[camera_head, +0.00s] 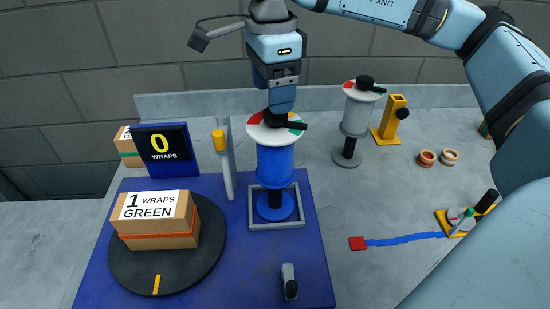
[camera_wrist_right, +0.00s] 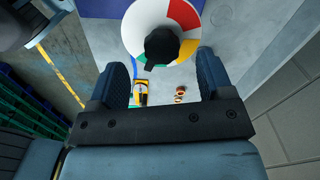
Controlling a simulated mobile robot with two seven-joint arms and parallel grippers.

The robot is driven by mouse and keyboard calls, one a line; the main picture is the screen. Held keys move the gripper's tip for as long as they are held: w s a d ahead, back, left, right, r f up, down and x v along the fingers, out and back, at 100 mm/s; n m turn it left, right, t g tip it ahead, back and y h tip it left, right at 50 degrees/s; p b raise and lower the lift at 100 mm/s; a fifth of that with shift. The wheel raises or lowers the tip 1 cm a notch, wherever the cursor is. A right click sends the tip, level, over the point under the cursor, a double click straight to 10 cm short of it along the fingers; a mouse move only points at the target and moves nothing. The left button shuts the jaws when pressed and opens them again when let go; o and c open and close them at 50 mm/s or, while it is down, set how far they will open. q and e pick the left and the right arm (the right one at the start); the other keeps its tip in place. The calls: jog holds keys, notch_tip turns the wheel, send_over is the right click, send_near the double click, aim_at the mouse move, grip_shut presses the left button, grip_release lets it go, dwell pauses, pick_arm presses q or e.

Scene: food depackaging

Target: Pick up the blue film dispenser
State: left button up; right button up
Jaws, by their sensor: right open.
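The blue film dispenser (camera_head: 275,168) stands upright in a grey square frame on the blue work board. It has a blue roll, a white top disc with coloured segments and a black knob. My right gripper (camera_head: 281,108) points down right at the knob from above, partly hiding it. In the right wrist view the open fingers (camera_wrist_right: 164,78) show apart, with the black knob (camera_wrist_right: 162,46) ahead between their lines. Nothing is clamped. I cannot tell whether the fingertips reach down past the knob. My left gripper is not in view.
A clear film dispenser (camera_head: 356,115) stands at the back right beside a yellow stand (camera_head: 391,122). A boxed parcel (camera_head: 158,220) sits on the black turntable (camera_head: 213,248). A white post (camera_head: 226,175) and a counter display (camera_head: 163,150) stand left of the blue dispenser.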

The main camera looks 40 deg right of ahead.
jog(key=shift+d+f+p, duration=0.2)
jog(key=shift+f+p, duration=0.3)
jog(key=shift+f, duration=1.85)
grip_shut()
